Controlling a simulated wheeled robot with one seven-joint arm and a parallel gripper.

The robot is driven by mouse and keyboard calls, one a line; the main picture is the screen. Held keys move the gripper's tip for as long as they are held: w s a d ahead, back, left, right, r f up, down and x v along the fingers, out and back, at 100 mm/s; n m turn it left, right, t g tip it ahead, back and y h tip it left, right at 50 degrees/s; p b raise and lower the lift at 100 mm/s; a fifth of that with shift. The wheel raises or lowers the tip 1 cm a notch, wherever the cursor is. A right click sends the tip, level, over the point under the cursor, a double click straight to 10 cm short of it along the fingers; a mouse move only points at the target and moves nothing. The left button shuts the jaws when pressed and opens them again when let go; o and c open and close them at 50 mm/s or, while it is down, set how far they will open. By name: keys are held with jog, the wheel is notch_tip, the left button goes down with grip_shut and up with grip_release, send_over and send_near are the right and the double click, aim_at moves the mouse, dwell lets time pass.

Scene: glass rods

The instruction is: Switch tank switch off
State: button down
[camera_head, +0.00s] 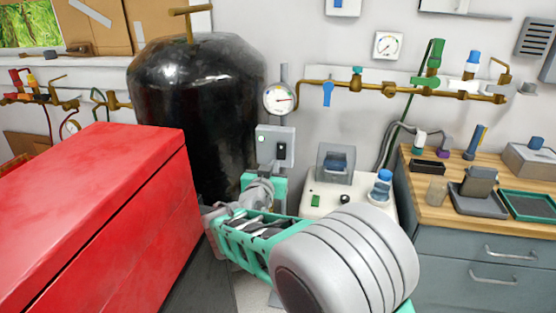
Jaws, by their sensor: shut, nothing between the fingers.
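The tank (195,110) is a large black cylinder standing at the back left. The tank switch (281,151) is a dark switch on a small light-grey box (274,136), under a round gauge and just right of the tank. I cannot read the switch position for sure. My gripper (262,190) is just below the box, in front of it, seen from behind. It is shut and empty. Its fingertips are small and partly hidden, so I cannot tell whether they touch anything.
A red cabinet (110,210) fills the left, close beside my arm. A white device (330,200) with a blue-capped bottle (381,184) stands right of my gripper. Brass pipes (400,88) run along the wall. A wooden-topped bench (440,212) with small items is at right.

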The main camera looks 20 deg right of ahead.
aim_at(280, 155)
jog(key=x, duration=0.5)
jog(key=shift+w, duration=0.1)
jog(key=shift+w+d+f+b, duration=0.1)
jog(key=shift+f+b, duration=0.35)
jog(key=shift+b, duration=0.4)
jog(key=r+t+h+b, duration=0.1)
jog(key=b, duration=0.2)
jog(key=shift+w+d+b, duration=0.1)
jog(key=shift+b, duration=0.25)
jog(key=shift+f, duration=0.15)
